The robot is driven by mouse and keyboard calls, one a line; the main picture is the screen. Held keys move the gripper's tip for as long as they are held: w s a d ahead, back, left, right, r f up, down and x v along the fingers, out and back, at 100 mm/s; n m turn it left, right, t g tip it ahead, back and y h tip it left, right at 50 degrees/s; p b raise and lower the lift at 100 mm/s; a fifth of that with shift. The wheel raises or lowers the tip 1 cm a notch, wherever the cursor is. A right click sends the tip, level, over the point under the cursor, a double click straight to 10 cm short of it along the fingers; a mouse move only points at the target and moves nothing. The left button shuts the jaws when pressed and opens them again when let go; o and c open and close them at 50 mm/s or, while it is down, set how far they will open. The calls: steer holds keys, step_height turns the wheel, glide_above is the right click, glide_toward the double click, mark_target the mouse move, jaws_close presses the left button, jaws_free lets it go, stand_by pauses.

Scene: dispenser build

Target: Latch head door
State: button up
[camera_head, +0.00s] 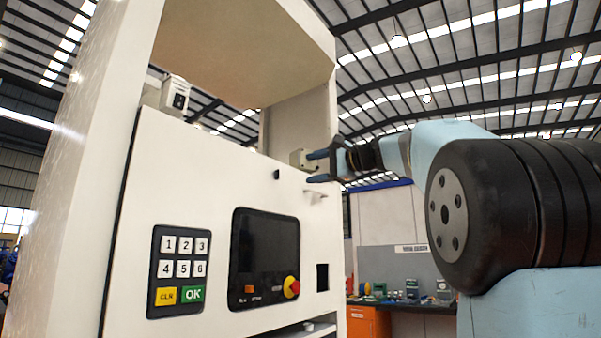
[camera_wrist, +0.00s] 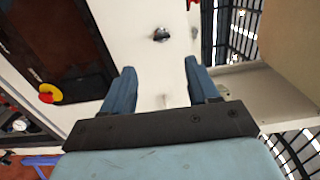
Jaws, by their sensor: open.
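The white head door (camera_head: 200,150) of the dispenser fills the left and middle of the head view; it carries a keypad, a screen and a red-yellow knob. It looks closed or nearly so; I cannot tell whether it is latched. My gripper (camera_head: 311,167) is open, with blue fingers, at the door's upper right edge, and nothing shows between the fingers. In the wrist view my gripper (camera_wrist: 159,66) points at the white panel. A small dark round fitting, perhaps the latch (camera_wrist: 160,34), lies just beyond and between the fingertips, apart from them. A small black fitting (camera_head: 276,174) also shows in the head view.
A small beige block (camera_head: 300,158) sits by the upper fingertip. The cabinet's side wall (camera_head: 95,140) and overhang (camera_head: 245,50) frame the door. A workbench (camera_head: 405,303) stands in the background.

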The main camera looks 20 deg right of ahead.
steer(key=shift+v, duration=1.25)
steer(key=s+a+f+n+g+h, duration=0.2)
steer(key=s+f, duration=0.6)
steer(key=f, duration=0.9)
steer(key=s+a+f+n+g+h, duration=0.2)
steer(key=s+f, duration=0.7)
steer(key=f, duration=0.9)
steer(key=s+a+f+n+g+h, duration=0.2)
steer(key=s+f+n+g+h, duration=0.3)
steer(key=f, duration=1.3)
steer(key=s+n+h, duration=0.1)
steer(key=s+n, duration=0.1)
steer(key=s, duration=0.2)
steer(key=shift+a+h, duration=0.3)
steer(key=shift+s, duration=0.1)
